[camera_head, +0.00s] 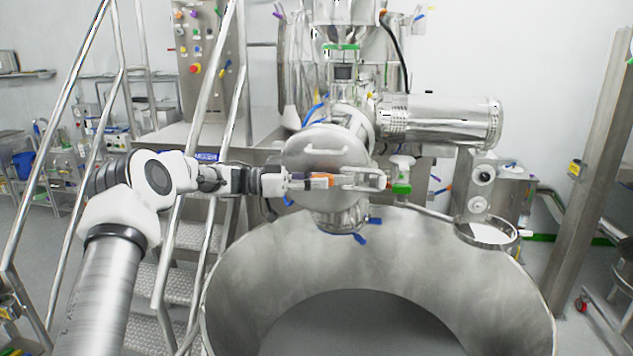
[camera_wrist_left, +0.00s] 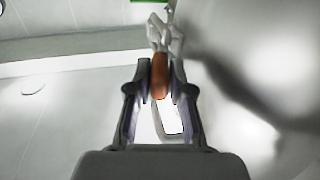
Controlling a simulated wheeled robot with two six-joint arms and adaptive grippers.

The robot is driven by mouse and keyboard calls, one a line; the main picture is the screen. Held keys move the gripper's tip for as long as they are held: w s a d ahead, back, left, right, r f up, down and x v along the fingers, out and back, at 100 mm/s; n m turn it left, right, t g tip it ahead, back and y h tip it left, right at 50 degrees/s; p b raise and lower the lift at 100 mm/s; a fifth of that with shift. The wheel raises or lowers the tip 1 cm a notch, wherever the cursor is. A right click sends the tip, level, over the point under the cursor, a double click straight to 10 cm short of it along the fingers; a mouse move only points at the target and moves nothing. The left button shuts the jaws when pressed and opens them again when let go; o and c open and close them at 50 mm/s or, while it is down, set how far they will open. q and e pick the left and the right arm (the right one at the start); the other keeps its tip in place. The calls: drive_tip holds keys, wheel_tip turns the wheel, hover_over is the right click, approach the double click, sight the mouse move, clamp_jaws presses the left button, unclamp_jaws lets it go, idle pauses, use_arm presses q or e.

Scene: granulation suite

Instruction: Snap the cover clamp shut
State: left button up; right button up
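The cover clamp (camera_head: 363,179) is a metal piece with an orange grip (camera_head: 321,177), in front of a round steel cover (camera_head: 327,146). The grip points left, toward my left gripper (camera_head: 309,181), which reaches in level from the left. In the left wrist view the orange grip (camera_wrist_left: 160,76) lies between the two fingertips of my left gripper (camera_wrist_left: 161,72), which are closed in on its sides. The pale metal clamp body (camera_wrist_left: 165,36) extends beyond the fingertips. Fine contact at the fingertips is too small to tell. My right gripper is not in view.
A large open steel bowl (camera_head: 235,262) lies below the clamp. A green-and-white knob (camera_head: 402,175) stands just right of the clamp, with a steel motor cylinder (camera_head: 440,118) above it. Stair rails (camera_head: 116,60) stand at the left, near my left arm.

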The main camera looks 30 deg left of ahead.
use_arm(q)
drive_tip(key=shift+o, duration=1.1)
drive_tip(key=shift+w+d, duration=0.1)
drive_tip(key=v, duration=1.2)
drive_tip(key=shift+w, duration=0.1)
